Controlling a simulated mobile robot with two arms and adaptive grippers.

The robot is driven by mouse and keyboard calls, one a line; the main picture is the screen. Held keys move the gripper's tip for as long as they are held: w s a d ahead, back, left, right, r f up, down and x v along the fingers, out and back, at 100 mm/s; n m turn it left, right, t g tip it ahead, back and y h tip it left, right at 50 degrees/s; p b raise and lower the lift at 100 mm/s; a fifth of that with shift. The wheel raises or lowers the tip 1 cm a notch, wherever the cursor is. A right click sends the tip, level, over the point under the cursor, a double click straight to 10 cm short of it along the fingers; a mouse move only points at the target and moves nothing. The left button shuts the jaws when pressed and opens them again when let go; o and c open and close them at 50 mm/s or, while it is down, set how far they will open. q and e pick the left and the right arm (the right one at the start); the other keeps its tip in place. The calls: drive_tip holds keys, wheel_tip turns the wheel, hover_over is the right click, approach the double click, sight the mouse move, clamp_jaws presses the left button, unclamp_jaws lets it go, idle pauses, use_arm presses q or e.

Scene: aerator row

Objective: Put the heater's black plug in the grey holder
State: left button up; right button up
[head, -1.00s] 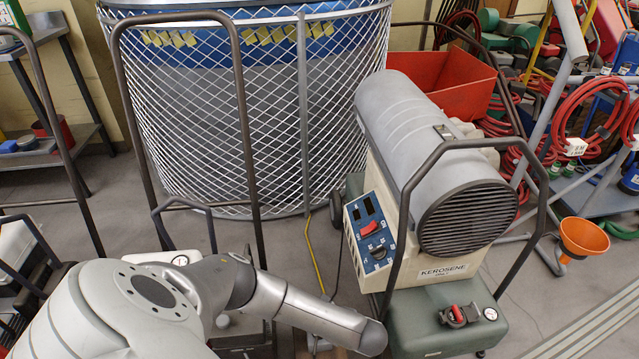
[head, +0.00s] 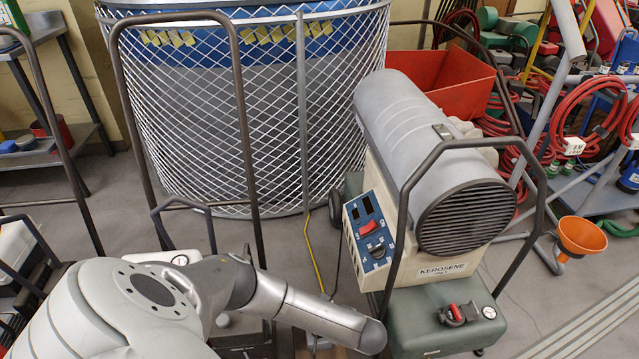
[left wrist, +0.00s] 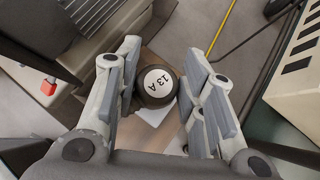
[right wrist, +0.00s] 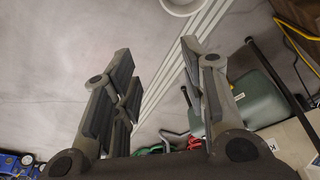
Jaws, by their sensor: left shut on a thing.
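The kerosene heater (head: 465,200), a grey barrel over a cream body and green tank, stands right of centre in the head view. The black plug (left wrist: 146,97), round with a white "13 A" label, shows in the left wrist view between the fingers of my left gripper (left wrist: 160,82), which is shut on it. In the head view my left arm reaches to the heater's lower left and hides this gripper and the plug. My right gripper (right wrist: 158,85) is open and empty in the right wrist view. I cannot make out the grey holder.
A large mesh-caged tank (head: 250,110) stands behind. Dark trolley hoops (head: 243,120) rise beside my left arm. A yellow cable (head: 314,255) lies on the floor. A red bin (head: 455,85), red hoses and an orange funnel (head: 582,236) are at right.

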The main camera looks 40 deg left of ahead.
use_arm(q)
drive_tip(key=shift+p, duration=0.35)
use_arm(e)
wheel_tip(320, 180, down, 3)
drive_tip(key=shift+r, duration=0.2)
idle(0.4)
use_arm(q)
drive_tip(key=shift+f, duration=0.15)
use_arm(e)
drive_tip(key=shift+s+r, duration=0.15)
use_arm(q)
drive_tip(key=shift+f, duration=0.1)
use_arm(e)
drive_tip(key=shift+r, duration=0.4)
use_arm(q)
drive_tip(key=shift+f, duration=0.15)
use_arm(e)
drive_tip(key=shift+d+r, duration=0.1)
drive_tip(key=shift+r, duration=0.05)
